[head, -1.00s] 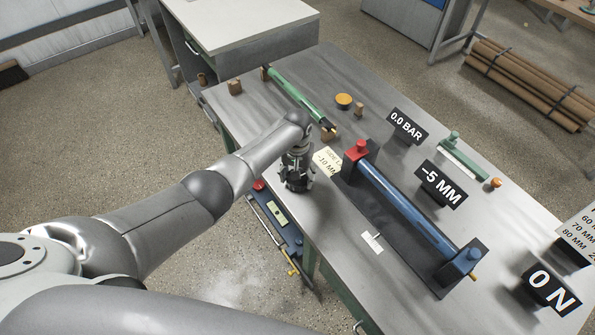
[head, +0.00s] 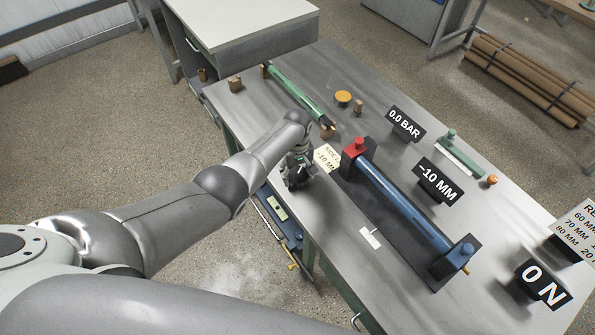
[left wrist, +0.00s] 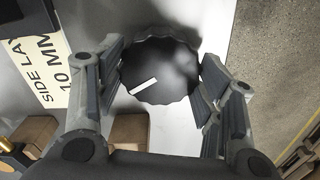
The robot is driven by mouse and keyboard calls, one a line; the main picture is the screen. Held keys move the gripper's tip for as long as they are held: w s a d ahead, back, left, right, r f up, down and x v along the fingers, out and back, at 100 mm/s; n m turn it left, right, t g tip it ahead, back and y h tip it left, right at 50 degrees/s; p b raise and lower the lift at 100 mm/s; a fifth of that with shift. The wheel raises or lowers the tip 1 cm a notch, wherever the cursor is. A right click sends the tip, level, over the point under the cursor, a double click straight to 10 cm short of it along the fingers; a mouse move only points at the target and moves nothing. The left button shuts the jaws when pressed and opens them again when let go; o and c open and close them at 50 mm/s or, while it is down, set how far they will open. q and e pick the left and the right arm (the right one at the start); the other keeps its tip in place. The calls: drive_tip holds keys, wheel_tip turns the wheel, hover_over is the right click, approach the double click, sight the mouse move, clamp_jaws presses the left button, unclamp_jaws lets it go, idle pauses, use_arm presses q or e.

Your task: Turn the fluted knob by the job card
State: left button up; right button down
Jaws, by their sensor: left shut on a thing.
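The fluted knob (left wrist: 165,68) is black with a scalloped rim and a white index line, seen from above in the left wrist view. My left gripper (left wrist: 160,82) is shut on it, with finger pads against both sides of the rim. In the head view my left gripper (head: 297,180) is over the near table edge and largely hides the knob. The pale job card (head: 326,158) stands right beside the gripper, partly covered; it also shows in the left wrist view (left wrist: 38,72), reading a side lay of 10 MM. A black display (head: 438,182) reads −10 MM. My right gripper is out of view.
A blue roller unit with a red end block (head: 355,150) lies right of the gripper. A green roller (head: 295,92), an orange disc (head: 343,97) and small wooden blocks lie farther back. Other displays read 0.0 BAR (head: 404,125) and 0 N (head: 543,285).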

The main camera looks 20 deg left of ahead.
sight(297, 174)
idle(0.4)
use_arm(q)
drive_tip(key=o, duration=1)
drive_tip(key=shift+r, duration=0.1)
wheel_tip(297, 174, up, 12)
drive_tip(key=shift+f, duration=0.1)
idle(0.5)
